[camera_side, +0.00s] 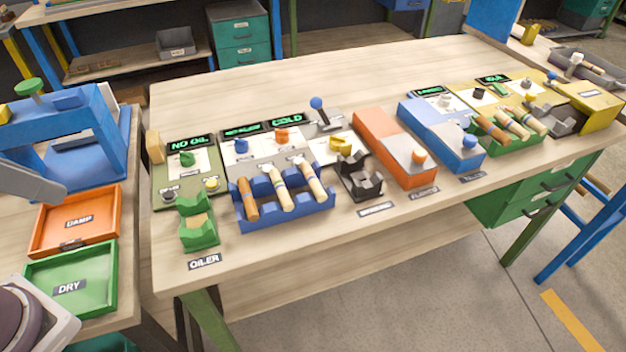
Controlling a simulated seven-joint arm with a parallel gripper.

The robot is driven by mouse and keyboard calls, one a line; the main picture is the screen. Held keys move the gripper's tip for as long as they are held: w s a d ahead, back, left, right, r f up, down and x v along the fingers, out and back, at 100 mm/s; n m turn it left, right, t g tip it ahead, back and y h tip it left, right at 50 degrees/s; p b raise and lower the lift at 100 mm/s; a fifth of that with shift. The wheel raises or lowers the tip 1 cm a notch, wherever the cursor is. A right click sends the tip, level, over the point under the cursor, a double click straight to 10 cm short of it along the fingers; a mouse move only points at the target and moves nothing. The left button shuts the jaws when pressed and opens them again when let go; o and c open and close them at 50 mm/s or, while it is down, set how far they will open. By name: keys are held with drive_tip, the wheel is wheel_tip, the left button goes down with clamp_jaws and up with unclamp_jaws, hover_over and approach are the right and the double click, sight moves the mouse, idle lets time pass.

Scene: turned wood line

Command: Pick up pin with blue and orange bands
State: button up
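Several turned wooden pins lie in two racks on the long bench. The blue rack (290,213) holds a dark brown pin (248,199), a pale pin with dark bands (280,189) in the middle, and a pale pin (314,186) on the right with faint marks near its top. The green rack (520,141) at the far right holds an orange-brown pin (492,128) and two paler pins (512,124). Band colours are too small to tell, so I cannot say which pin has blue and orange bands.
A green oiler block (198,234) stands left of the blue rack, and a black cradle (359,182) right of it. Orange (395,146) and blue (440,135) machines stand further right. Orange DAMP (78,205) and green DRY (105,267) trays sit left. The bench's back is clear.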

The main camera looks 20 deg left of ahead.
idle(0.4)
drive_tip(key=shift+o, duration=1)
